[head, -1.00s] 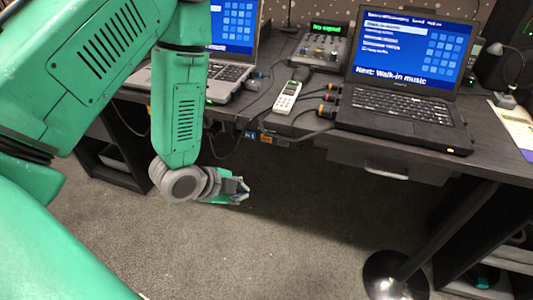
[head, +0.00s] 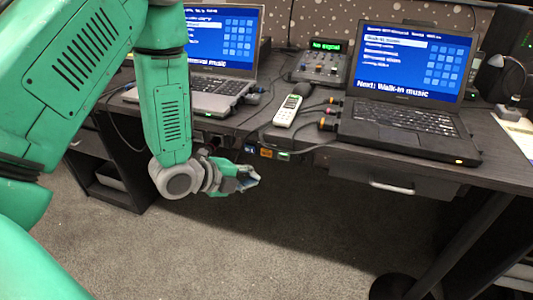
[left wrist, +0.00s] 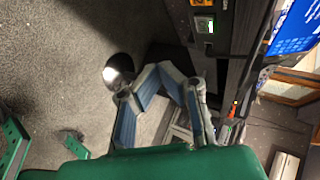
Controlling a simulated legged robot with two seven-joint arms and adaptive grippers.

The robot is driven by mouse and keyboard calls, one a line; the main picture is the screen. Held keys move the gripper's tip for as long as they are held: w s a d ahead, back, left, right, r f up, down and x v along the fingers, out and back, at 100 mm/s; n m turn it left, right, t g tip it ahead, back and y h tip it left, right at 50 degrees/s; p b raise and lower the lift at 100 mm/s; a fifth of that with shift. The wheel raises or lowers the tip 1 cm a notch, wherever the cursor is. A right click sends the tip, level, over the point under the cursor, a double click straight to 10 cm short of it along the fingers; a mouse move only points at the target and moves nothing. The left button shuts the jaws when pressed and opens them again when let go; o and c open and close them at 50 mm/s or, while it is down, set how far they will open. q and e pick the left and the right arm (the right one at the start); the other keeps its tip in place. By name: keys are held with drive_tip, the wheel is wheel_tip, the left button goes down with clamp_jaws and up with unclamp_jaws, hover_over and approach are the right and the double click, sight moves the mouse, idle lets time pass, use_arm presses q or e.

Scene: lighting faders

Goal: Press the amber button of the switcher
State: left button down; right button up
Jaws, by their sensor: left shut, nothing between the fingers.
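A small row of coloured squares sits on the desk's front edge in the head view: a blue one (head: 250,149), an amber one (head: 266,153) and a green one (head: 283,156). They look like the switcher's buttons, though they are too small to read. My right gripper is not in view.
Two laptops, one left (head: 208,104) and one right (head: 400,118), stand on the desk (head: 310,146). Between them are a white handheld device (head: 288,110) and a mixer-like box (head: 318,70). A drawer (head: 390,187) hangs at right. Carpet is open below.

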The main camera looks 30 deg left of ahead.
use_arm(q)
approach(273, 158)
drive_tip(key=x, duration=0.5)
drive_tip(key=shift+s+d+f, duration=0.3)
drive_tip(key=shift+f, duration=0.05)
drive_tip(key=shift+w, duration=0.15)
idle(0.9)
drive_tip(key=shift+w+p, duration=0.25)
drive_tip(key=shift+p, duration=0.05)
drive_tip(key=shift+w+a+r, duration=0.1)
drive_tip(key=shift+w+a, duration=0.05)
drive_tip(key=shift+w, duration=0.15)
idle(0.7)
drive_tip(key=shift+s, duration=0.1)
drive_tip(key=shift+s+d, duration=0.2)
drive_tip(key=shift+s, duration=0.4)
drive_tip(key=shift+s, duration=0.1)
